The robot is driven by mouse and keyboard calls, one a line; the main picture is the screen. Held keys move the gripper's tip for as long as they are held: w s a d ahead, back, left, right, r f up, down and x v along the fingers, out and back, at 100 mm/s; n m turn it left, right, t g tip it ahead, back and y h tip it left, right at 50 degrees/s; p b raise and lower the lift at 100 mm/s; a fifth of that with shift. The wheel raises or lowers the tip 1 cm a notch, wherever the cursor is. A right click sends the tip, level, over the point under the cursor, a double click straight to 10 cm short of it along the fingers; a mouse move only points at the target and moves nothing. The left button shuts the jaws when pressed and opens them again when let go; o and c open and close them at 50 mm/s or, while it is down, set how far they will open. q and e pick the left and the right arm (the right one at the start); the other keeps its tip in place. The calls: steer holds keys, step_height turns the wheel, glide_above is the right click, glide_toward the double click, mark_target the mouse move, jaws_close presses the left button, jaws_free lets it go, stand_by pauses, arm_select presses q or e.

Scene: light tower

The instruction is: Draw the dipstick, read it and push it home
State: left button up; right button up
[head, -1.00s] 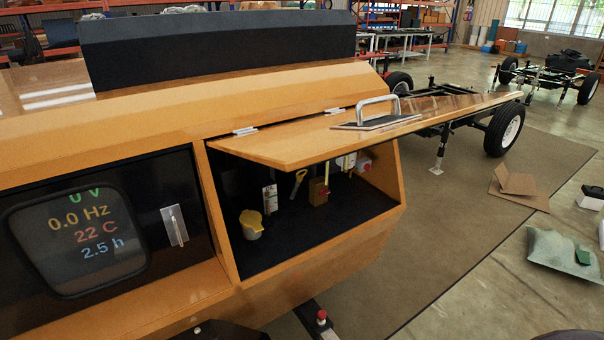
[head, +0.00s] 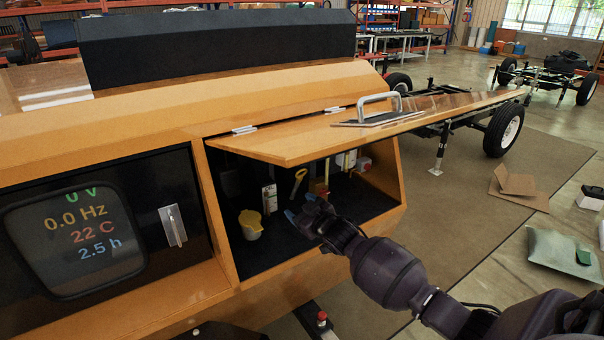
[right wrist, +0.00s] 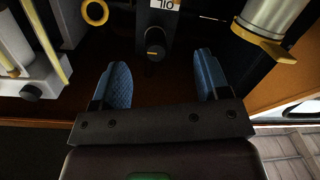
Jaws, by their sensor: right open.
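The dipstick, with a yellow ring handle (head: 298,180), stands at the back of the open compartment of the orange housing. Its ring shows at the top left of the right wrist view (right wrist: 95,12); its lower part is out of sight. My right gripper (head: 300,208) is inside the compartment, in front of and below the ring. In the right wrist view its blue fingers (right wrist: 160,68) are apart with nothing between them. A dark block with a black knob (right wrist: 155,43) and an upside-down OIL label (right wrist: 165,4) lies beyond the fingertips. My left gripper is not in view.
The raised orange lid (head: 290,150) hangs over the compartment. A yellow-capped cup (head: 250,224) stands left of my gripper. A white label (head: 270,198) is between cup and ring. A display (head: 80,240) sits on the left panel.

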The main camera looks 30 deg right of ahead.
steer(key=w+d+r+m, duration=0.1)
steer(key=w+d+r, duration=0.25)
steer(key=d, duration=0.25)
steer(key=m+h, duration=0.1)
steer(key=m, duration=0.1)
glide_toward(302, 170)
steer(key=shift+m+t, duration=0.6)
steer(key=shift+m, duration=0.1)
steer(key=w+b, duration=0.1)
steer(key=w, duration=0.2)
steer(key=w+f+b, duration=0.1)
steer(key=w, duration=0.2)
steer(key=w+f+b, duration=0.1)
steer(key=w, duration=0.3)
steer(key=shift+d+f, duration=0.15)
steer(key=shift+d, duration=0.15)
steer(key=shift+w+b, duration=0.25)
steer(key=shift+b, duration=0.05)
